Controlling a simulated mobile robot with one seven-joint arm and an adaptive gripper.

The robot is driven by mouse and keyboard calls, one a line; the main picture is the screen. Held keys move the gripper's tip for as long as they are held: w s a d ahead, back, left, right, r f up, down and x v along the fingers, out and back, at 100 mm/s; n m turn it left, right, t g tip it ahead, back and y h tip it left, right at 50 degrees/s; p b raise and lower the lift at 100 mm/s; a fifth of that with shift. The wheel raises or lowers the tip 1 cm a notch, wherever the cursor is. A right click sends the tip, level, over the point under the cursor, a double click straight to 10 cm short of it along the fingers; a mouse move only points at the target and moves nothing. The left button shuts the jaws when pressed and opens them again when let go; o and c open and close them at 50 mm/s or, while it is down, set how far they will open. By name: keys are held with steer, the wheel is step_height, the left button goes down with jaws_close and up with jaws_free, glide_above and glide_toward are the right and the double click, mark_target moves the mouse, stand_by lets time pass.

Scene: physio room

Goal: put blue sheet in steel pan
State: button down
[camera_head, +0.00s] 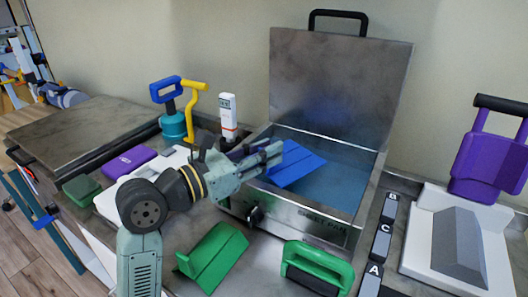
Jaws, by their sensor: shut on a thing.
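The blue sheet (297,163) is a flat, creased blue piece over the left part of the steel pan. My gripper (274,152) is shut on its left edge, coming in from the left. The steel pan (372,190) is a rectangular metal box with its lid (340,85) standing open at the back. The pan holds bluish liquid or a bluish floor. I cannot tell whether the sheet touches it. My gripper's fingertips partly hide the sheet's left end.
A green folded piece (213,257) and a green-handled block (318,268) lie in front of the pan. Labelled blocks (382,242) and a white tray (415,250) with a grey block are right. A white meter (228,116) and teal pump (173,125) stand behind my arm.

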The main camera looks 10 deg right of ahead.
steer(key=shift+f+b, duration=0.35)
steer(key=shift+f, duration=0.05)
steer(key=shift+s, duration=0.1)
steer(key=c, duration=1.4)
jaws_free()
steer(key=shift+o, duration=0.2)
